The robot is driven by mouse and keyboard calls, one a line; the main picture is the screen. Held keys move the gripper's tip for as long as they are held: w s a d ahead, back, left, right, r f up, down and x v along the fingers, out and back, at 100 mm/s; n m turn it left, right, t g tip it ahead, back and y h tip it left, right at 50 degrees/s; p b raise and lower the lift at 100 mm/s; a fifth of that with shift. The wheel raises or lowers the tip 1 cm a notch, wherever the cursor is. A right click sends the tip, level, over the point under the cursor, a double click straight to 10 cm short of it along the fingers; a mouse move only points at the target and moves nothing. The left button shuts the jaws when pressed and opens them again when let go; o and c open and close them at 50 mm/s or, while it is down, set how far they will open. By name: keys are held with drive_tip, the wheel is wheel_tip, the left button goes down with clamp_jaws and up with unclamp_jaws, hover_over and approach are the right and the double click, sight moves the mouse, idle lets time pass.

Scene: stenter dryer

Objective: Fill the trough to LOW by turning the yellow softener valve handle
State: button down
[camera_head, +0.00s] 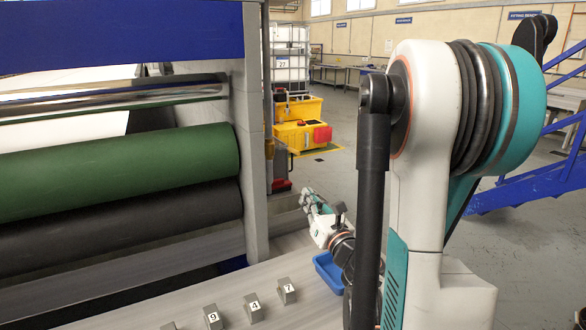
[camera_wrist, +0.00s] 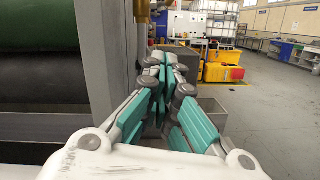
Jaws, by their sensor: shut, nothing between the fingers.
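My gripper (camera_head: 308,197) is shut and empty, held out beside the end post of the machine. In the wrist view my gripper (camera_wrist: 165,62) points forward with its teal-padded fingers together. A small yellow-brown fitting (camera_head: 269,148) shows on the side of the post. A brass-yellow piece (camera_wrist: 143,14) also shows at the top of the wrist view, beyond and above the fingertips and apart from them. I cannot tell for sure whether either is the softener valve handle. The trough and its LOW mark cannot be made out.
A green roller (camera_head: 120,155) and a black roller (camera_head: 120,228) lie left of the grey post (camera_head: 250,120). Below is a pale table (camera_head: 285,265) with numbered grey blocks (camera_head: 254,308) and a blue tray (camera_head: 328,270). Yellow containers (camera_head: 300,135) stand behind. Open floor lies right.

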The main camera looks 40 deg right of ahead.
drive_tip(key=w+d+r+b, duration=0.1)
drive_tip(key=w+d+r, duration=0.2)
drive_tip(key=w, duration=0.6)
wheel_tip(320, 180, up, 2)
drive_tip(key=shift+d+r, duration=0.15)
drive_tip(key=shift+r, duration=0.05)
drive_tip(key=shift+s+r, duration=0.1)
drive_tip(key=shift+r, duration=0.1)
drive_tip(key=shift+r+g+p, duration=0.15)
drive_tip(key=shift+g+p, duration=0.15)
drive_tip(key=shift+p, duration=0.2)
